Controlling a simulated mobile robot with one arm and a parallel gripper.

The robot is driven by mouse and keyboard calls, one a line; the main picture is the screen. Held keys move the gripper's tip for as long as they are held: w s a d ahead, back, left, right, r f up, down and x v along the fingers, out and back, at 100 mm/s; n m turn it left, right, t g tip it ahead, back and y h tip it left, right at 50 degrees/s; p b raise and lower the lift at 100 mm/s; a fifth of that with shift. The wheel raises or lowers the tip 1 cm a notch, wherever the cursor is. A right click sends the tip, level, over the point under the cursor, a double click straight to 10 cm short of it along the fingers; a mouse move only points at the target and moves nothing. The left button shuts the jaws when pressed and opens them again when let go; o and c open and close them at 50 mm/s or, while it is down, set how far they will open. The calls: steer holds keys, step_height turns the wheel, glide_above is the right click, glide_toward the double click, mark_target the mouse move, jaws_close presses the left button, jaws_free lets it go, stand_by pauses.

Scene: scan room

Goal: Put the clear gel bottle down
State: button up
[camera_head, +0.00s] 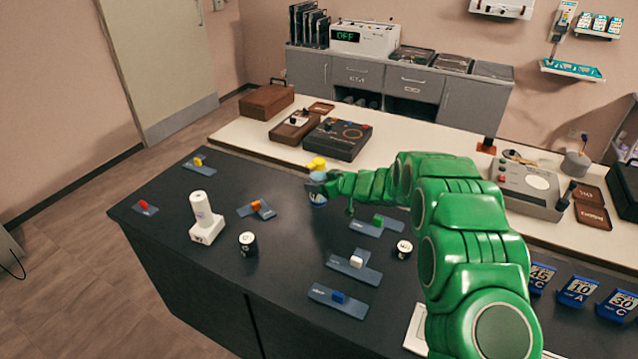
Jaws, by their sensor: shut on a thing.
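The clear gel bottle (318,176) has a yellow cap and a pale blue, see-through body. It stands about upright in my gripper (317,187), near the far edge of the dark table (290,240). My gripper is shut around the middle of the bottle and hides part of it. A little of the bottle's lower end shows below the fingers. I cannot tell whether its base touches the table.
Blue labelled plates with coloured pieces, such as the orange one (256,206), lie around. A pale counter (240,134) with devices runs behind.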

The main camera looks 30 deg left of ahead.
steer(key=shift+f, duration=0.1)
steer(key=o, duration=1.3)
steer(key=shift+c, duration=0.2)
steer(key=shift+d, duration=0.2)
steer(key=v, duration=1.1)
steer(key=shift+d+r, duration=0.25)
steer(key=shift+r, duration=0.1)
steer(key=shift+s, duration=0.1)
